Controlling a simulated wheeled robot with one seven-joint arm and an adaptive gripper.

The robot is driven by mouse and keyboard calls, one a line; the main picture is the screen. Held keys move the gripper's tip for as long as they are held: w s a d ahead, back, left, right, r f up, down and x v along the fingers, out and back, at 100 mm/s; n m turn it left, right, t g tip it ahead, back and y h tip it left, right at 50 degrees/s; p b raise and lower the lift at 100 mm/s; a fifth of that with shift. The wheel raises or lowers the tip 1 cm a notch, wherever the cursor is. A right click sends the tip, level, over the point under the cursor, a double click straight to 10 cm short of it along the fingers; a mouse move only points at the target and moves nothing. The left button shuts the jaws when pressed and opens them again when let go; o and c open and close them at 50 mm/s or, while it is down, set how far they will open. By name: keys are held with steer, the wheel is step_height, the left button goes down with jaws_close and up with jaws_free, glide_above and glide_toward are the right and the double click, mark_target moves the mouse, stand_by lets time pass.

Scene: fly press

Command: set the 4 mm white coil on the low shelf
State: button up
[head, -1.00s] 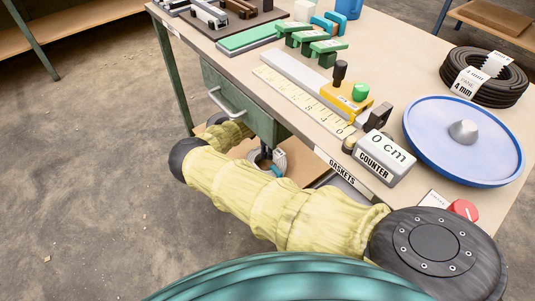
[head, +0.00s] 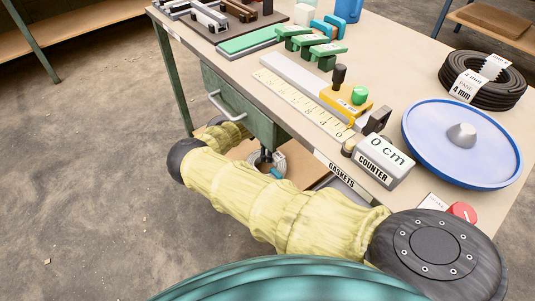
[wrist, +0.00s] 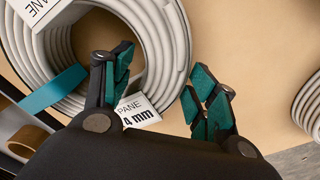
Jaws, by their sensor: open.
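The white coil (wrist: 165,45) lies on the tan low shelf (wrist: 250,60) in the wrist view, with a "PANE 4 mm" tag (wrist: 137,112) on its near side. My gripper (wrist: 160,90) is open, one finger over the coil's hole and the other outside its rim, so they straddle the coil's wall. I cannot tell whether either finger touches it. In the head view my gripper (head: 268,162) is under the bench, above the low shelf (head: 300,172), and the coil there is too small and covered to make out clearly.
Another pale coil (wrist: 308,105) sits at the right edge of the wrist view. A teal strip (wrist: 52,90) and a brown strip (wrist: 30,140) lie at the left. On the bench top (head: 400,60) are a black coil (head: 485,80), a blue disc (head: 460,142) and a counter (head: 383,160).

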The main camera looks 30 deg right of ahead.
step_height(320, 180, up, 6)
steer(key=shift+p, duration=0.8)
